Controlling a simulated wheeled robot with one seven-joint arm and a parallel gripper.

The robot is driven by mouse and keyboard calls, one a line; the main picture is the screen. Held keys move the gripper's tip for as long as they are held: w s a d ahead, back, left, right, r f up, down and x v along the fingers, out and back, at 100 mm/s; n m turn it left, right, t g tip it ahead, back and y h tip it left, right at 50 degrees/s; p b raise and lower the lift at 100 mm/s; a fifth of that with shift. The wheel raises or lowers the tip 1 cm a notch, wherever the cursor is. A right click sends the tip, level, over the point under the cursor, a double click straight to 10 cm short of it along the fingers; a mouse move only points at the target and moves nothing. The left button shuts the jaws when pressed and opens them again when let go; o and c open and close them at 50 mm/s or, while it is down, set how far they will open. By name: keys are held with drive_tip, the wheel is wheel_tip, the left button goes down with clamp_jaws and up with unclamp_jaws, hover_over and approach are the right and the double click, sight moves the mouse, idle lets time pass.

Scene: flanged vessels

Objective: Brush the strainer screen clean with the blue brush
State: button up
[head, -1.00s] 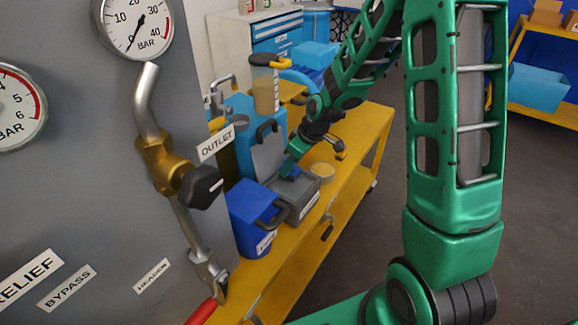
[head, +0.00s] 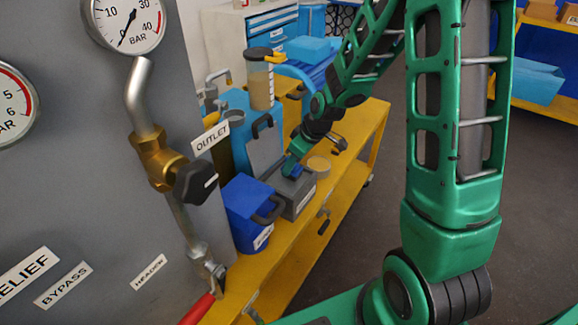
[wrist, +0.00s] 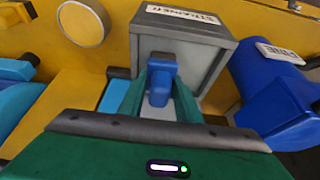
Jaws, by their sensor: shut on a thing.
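A grey box (head: 304,200) labelled STRAINER stands on the yellow bench; it fills the upper middle of the wrist view (wrist: 190,50). My gripper (head: 290,166) is at this box, pointing down to it. In the wrist view its green fingers (wrist: 162,92) are shut on a blue piece (wrist: 162,68), which looks like the handle of the blue brush. The brush's bristles are hidden. I cannot make out the strainer screen, and cannot tell whether the brush touches it.
A blue box (head: 240,205) with a dark handle stands close beside the strainer box. A round tan disc (head: 319,163) lies behind it. A grey panel with gauges (head: 125,22) and a brass valve (head: 155,160) stands at left. Open floor lies to the right.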

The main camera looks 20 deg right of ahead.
drive_tip(key=shift+w+d, duration=0.4)
drive_tip(key=shift+d, duration=0.25)
drive_tip(key=shift+d, duration=0.1)
drive_tip(key=shift+w+d+r, duration=0.1)
drive_tip(key=shift+w+r, duration=0.1)
drive_tip(key=shift+r, duration=0.45)
drive_tip(key=shift+s+a+r, duration=0.1)
drive_tip(key=shift+a+r, duration=0.05)
drive_tip(key=shift+r, duration=1.75)
drive_tip(key=shift+s+a+r, duration=0.1)
drive_tip(key=shift+a+r, duration=0.05)
drive_tip(key=shift+r, duration=1.75)
drive_tip(key=shift+c, duration=0.4)
